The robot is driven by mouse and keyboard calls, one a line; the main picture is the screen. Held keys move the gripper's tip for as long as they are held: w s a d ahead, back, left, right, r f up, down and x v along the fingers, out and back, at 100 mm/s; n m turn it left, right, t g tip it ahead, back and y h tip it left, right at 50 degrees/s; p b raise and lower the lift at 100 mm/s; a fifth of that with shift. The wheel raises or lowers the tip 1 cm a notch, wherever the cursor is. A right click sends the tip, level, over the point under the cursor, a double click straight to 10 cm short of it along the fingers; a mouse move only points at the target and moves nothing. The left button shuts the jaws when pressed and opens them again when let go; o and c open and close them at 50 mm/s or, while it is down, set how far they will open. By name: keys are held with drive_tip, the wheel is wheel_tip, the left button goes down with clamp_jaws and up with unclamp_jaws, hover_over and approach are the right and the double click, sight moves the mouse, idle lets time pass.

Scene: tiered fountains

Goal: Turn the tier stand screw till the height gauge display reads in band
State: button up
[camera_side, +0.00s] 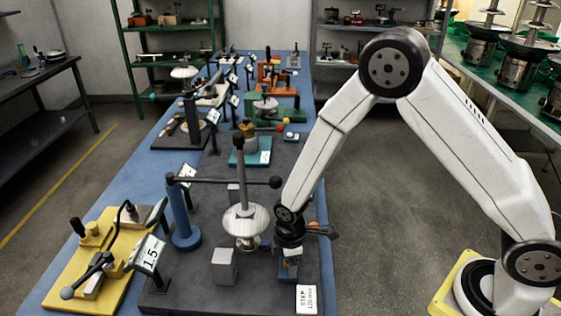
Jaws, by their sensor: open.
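A tier stand with a grey upright rod (241,185) and a pale round disc (246,222) stands on the dark grey base plate (185,298). A black bar with a ball end crosses near the rod's top. A display plate (148,254) at the front left reads "1.5"; I cannot tell whether it is the height gauge display. My gripper (289,250) is open, pointing down just right of the disc, above or beside a small blue part (289,268). Its fingertips are too small and dark to tell contact. I cannot clearly make out the screw.
A blue post (183,218) and a grey block (224,267) stand close to the disc. A dark handle with an orange part (322,231) is right of my gripper. A yellow fixture (92,262) lies left. Several other stations fill the table behind.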

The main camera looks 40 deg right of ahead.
clamp_jaws()
drive_tip(key=shift+m, duration=0.3)
drive_tip(key=m, duration=0.8)
drive_tip(key=shift+m, duration=0.3)
drive_tip(key=m, duration=0.4)
drive_tip(key=shift+s+m, duration=0.1)
drive_tip(key=shift+m, duration=2)
